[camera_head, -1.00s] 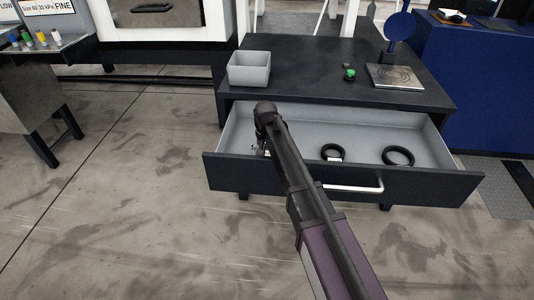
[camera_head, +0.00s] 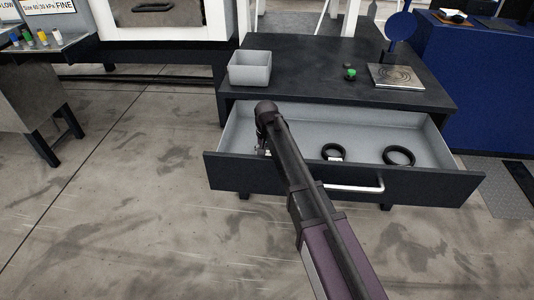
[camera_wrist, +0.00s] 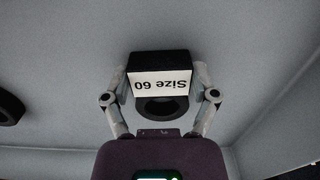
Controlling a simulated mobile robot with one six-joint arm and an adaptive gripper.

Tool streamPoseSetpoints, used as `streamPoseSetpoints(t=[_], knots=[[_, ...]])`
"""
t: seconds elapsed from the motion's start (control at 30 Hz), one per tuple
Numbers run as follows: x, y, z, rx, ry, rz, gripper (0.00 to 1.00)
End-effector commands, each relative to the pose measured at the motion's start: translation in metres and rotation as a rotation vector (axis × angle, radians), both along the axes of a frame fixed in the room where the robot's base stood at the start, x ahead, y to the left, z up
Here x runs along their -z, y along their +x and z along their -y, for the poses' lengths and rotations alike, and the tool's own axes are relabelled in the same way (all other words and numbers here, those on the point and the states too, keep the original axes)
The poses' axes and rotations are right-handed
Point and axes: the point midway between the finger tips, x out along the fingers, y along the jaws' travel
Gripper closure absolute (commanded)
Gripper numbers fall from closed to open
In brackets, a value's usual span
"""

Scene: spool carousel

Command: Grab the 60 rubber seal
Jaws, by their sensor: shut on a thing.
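The 60 rubber seal (camera_wrist: 163,107) is a black ring with a white "Size 60" label, upside down in the wrist view. My gripper (camera_wrist: 162,88) is shut on it, one finger against each side of the labelled block. The grey drawer floor shows behind it. In the head view my gripper (camera_head: 262,145) is down in the left part of the open drawer (camera_head: 300,131), mostly hidden behind my arm. The seal in it cannot be made out there.
Two other black rings, a smaller one (camera_head: 333,151) and a larger one (camera_head: 399,156), lie in the drawer to the right. A grey bin (camera_head: 250,69), a green button (camera_head: 350,74) and a metal plate (camera_head: 395,76) are on the tabletop above.

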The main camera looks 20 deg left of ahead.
Motion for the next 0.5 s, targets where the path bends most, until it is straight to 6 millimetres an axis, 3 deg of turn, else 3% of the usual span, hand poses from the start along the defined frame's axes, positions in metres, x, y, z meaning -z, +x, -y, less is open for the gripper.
streamPoseSetpoints(t=[0.5], knots=[[-0.033, 0.000, 0.000, 0.000, 0.000, 0.000, 0.71]])
